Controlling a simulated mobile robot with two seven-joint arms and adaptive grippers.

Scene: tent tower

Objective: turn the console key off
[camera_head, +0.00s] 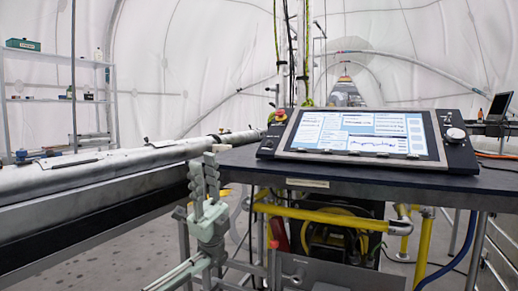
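The console (365,135) is a tilted panel with a large lit screen, standing on a dark table. The key is too small to make out for sure. My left gripper (203,163) is in front of the table's left end, fingers pointing up, left of the console and apart from it. Its fingers look close together, but their gap is unclear. My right gripper is out of view.
The dark table (400,178) has a bare front strip below the console. Yellow pipes (320,217) and a blue hose run underneath. A long grey beam (100,170) lies at the left. A laptop (498,106) stands at the far right.

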